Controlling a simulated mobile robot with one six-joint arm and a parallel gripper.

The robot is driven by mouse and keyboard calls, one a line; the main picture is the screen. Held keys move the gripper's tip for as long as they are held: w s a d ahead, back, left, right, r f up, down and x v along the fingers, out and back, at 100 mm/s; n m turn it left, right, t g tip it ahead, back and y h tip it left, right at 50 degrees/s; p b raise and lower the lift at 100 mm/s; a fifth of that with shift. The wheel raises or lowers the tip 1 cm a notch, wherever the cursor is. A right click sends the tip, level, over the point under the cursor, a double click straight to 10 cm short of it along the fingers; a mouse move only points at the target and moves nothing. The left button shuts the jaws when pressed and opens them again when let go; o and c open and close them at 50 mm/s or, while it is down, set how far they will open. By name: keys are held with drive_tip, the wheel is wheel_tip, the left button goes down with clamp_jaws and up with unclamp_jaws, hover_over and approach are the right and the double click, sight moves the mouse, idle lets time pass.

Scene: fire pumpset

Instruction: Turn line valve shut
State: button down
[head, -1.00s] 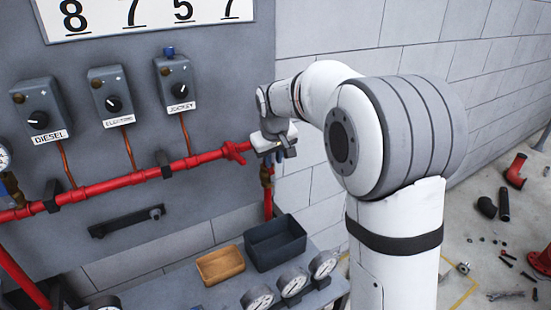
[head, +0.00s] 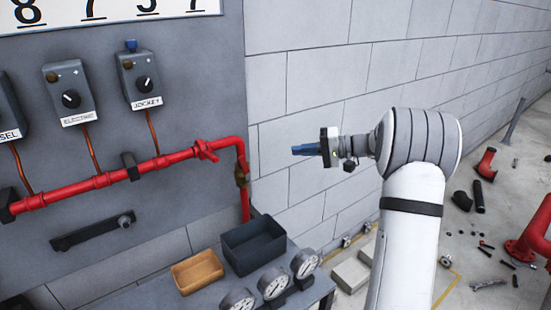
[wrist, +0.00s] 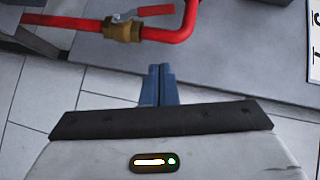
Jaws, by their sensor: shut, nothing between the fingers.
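The line valve is a brass valve (head: 241,175) on the red pipe's downward run at the panel's right edge. In the wrist view the valve (wrist: 123,30) is at the top, left of centre. Its red lever (wrist: 145,12) lies roughly along the pipe there, pointing to the elbow. My gripper (head: 297,150) has blue fingers, shut and empty, pointing left. It is to the right of the valve and apart from it. The fingertips also show in the wrist view (wrist: 161,70), clear of the pipe.
A red horizontal pipe (head: 80,182) runs along the grey panel. Switch boxes, such as the jockey one (head: 140,82), are above it. A black bin (head: 252,246), a tan tray (head: 197,271) and gauges (head: 273,283) are below. The block wall is bare behind my gripper.

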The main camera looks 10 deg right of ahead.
sight(246, 170)
drive_tip(key=s+a+p+x, duration=0.1)
drive_tip(key=s+p+x, duration=0.1)
drive_tip(key=x, duration=1)
drive_tip(key=shift+s+f, duration=0.25)
drive_tip(key=shift+s, duration=0.05)
drive_tip(key=shift+f+b, duration=0.1)
drive_tip(key=shift+b, duration=0.25)
